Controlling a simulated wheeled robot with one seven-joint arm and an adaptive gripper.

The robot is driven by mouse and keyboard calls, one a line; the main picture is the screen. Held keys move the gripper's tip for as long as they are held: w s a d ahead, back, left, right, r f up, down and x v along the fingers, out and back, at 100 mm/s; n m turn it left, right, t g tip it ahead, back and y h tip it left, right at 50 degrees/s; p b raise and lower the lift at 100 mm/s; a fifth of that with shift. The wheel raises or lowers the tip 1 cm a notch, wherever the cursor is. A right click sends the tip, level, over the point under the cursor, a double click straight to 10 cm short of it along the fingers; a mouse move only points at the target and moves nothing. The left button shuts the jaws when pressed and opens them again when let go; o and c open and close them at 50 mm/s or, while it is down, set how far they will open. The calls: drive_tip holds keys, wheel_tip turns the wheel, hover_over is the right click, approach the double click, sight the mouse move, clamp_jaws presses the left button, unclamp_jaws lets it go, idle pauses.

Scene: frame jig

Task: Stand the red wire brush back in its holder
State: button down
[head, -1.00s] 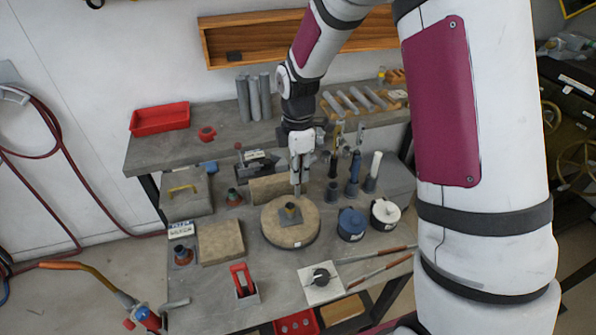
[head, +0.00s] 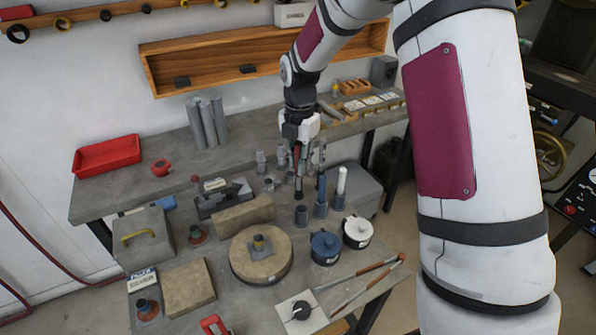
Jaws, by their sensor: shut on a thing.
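My gripper (head: 298,142) points down over the bench and is shut on the red wire brush (head: 297,163). The brush hangs upright, its reddish part close under the jaws and a dark end at the bottom. The fingers partly hide it. A short grey cup-like holder (head: 301,216) stands just below the brush's lower end and looks empty. A small gap shows between the two; I cannot tell whether they line up in depth. Blue (head: 321,188) and white (head: 341,180) upright tools stand in similar holders just to the right.
A round wooden disc (head: 242,268) lies left of the holders. A blue lidded pot (head: 325,247) and a white one (head: 357,231) stand in front. Metal fittings (head: 262,163) stand behind and left. A grey case (head: 357,186) is at the right.

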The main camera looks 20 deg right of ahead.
drive_tip(key=shift+w+d, duration=0.2)
drive_tip(key=shift+d, duration=0.25)
drive_tip(key=shift+d+f, duration=0.1)
drive_tip(key=shift+f, duration=0.35)
drive_tip(key=shift+f+b, duration=0.45)
drive_tip(key=shift+f, duration=1.6)
drive_tip(key=shift+f, duration=0.25)
drive_tip(key=shift+f, duration=1.15)
drive_tip(key=shift+f+b, duration=0.1)
drive_tip(key=shift+b, duration=0.2)
drive_tip(key=shift+f, duration=1.15)
drive_tip(key=shift+f+b, duration=0.15)
drive_tip(key=shift+b, duration=0.15)
drive_tip(key=shift+f, duration=0.8)
